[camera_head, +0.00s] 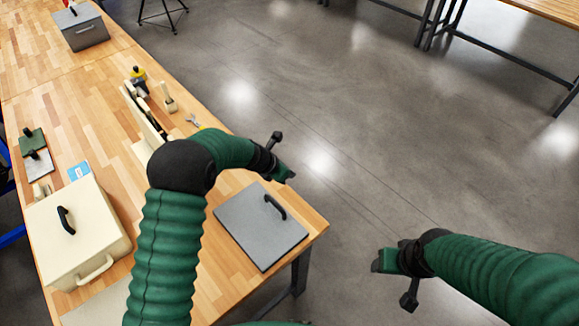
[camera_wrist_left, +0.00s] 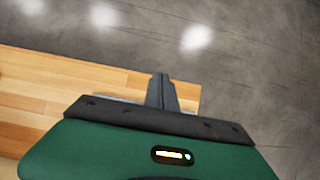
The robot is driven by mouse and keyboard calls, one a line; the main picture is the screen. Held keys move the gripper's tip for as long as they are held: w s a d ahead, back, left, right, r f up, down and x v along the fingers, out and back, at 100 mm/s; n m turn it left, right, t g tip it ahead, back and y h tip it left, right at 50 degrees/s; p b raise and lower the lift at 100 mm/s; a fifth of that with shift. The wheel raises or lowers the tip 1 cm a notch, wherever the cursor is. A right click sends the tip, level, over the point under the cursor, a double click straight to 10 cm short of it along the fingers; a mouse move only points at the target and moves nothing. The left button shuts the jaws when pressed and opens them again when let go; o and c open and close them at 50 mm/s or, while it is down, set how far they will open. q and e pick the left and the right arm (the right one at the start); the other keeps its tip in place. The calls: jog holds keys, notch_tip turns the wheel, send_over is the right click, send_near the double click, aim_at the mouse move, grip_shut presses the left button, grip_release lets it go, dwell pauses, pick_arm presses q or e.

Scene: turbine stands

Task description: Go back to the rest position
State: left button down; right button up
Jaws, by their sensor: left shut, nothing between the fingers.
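My left arm (camera_head: 168,250) rises from the bottom and bends to the right over the workbench. My left gripper (camera_head: 288,175) is past the bench's right edge, above the grey floor. In the left wrist view its fingers (camera_wrist_left: 161,92) are together, with nothing between them. My right gripper (camera_head: 378,264) points left over the floor, right of the bench corner. Its fingertips are too small and dark to tell whether they are open. Neither gripper touches anything that I can see.
A grey plate with a black handle (camera_head: 262,225) lies at the near bench corner, below my left forearm. A cream box (camera_head: 80,235) stands at the left. Tools on a stand (camera_head: 145,115) and a grey box (camera_head: 82,30) are farther back. The floor (camera_head: 330,120) to the right is clear.

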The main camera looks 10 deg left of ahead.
pick_arm(q)
jog(key=s+a+f+m+g+y+b, duration=0.1)
jog(key=s+a+f+m+b, duration=0.1)
jog(key=s+m, duration=0.7)
jog(key=s+a+f+m+g+y+b, duration=0.1)
jog(key=s+a+f+m+y+b, duration=0.1)
jog(key=s+a+m+b, duration=0.3)
jog(key=s+a+f+m+y+b, duration=0.1)
jog(key=s+a+m+b, duration=0.3)
jog(key=s+m, duration=0.9)
jog(key=shift+s+a+f+m+g+b, duration=0.2)
jog(key=shift+s+f+m+g+b, duration=0.25)
jog(key=shift+s+b, duration=1.1)
jog(key=shift+s+r, duration=0.1)
jog(key=shift+s, duration=0.1)
jog(key=shift+w+d, duration=0.1)
